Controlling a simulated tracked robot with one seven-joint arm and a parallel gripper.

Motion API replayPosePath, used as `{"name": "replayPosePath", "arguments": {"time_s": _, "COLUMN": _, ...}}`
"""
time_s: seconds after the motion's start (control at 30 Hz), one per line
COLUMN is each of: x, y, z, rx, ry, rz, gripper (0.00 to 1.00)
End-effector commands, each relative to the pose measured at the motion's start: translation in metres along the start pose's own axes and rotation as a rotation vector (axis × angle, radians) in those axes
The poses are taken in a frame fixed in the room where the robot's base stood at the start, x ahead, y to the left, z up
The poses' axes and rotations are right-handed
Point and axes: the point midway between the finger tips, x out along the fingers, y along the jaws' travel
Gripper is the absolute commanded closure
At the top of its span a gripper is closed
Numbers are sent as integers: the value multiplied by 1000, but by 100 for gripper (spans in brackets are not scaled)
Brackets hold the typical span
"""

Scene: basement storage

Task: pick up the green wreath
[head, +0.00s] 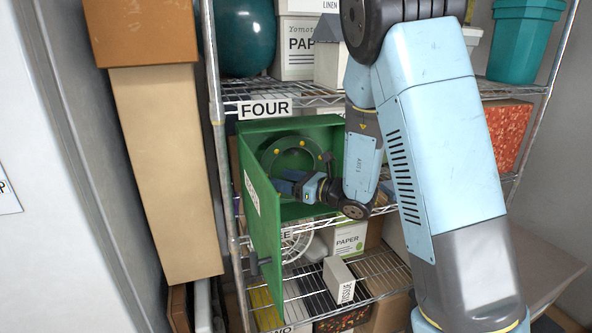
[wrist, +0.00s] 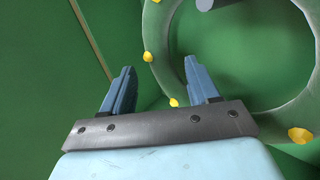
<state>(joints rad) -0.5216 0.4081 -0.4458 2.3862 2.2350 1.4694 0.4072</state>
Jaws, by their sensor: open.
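The green wreath (head: 268,155) is a ring with yellow dots. It stands upright at the back of an open green cabinet (head: 325,126). In the wrist view the wreath (wrist: 162,50) fills the upper right and runs out of the picture. My gripper (head: 284,186) is inside the cabinet, at the lower part of the wreath. In the wrist view my gripper (wrist: 158,75) is open, with the left finger outside the ring and the right finger over its inner edge. I cannot tell how deep the fingers reach. My gripper hides part of the wreath's bottom.
The cabinet's green door (head: 262,225) stands open towards the front left. A wire shelf (head: 300,92) with a "FOUR" sign (head: 265,109) is above. A lower shelf holds a paper box (head: 347,238) and a small white box (head: 339,280). Tall boxes (head: 165,170) stand left.

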Motion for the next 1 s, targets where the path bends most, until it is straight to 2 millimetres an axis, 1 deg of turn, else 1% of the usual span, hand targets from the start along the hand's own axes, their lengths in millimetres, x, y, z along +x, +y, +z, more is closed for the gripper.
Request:
{"name": "replayPosePath", "arguments": {"time_s": 0.3, "x": 35, "y": -1, "z": 3, "rx": -1, "ry": 0, "rz": 2, "gripper": 40}}
{"name": "replayPosePath", "arguments": {"time_s": 0.4, "x": 43, "y": -1, "z": 3, "rx": -1, "ry": 0, "rz": 0, "gripper": 40}}
{"name": "replayPosePath", "arguments": {"time_s": 0.5, "x": 46, "y": -1, "z": 4, "rx": -1, "ry": -1, "rz": 0, "gripper": 40}}
{"name": "replayPosePath", "arguments": {"time_s": 0.73, "x": 47, "y": -2, "z": 4, "rx": -1, "ry": -1, "rz": -1, "gripper": 40}}
{"name": "replayPosePath", "arguments": {"time_s": 1.0, "x": 46, "y": -2, "z": 4, "rx": -1, "ry": -1, "rz": -1, "gripper": 66}}
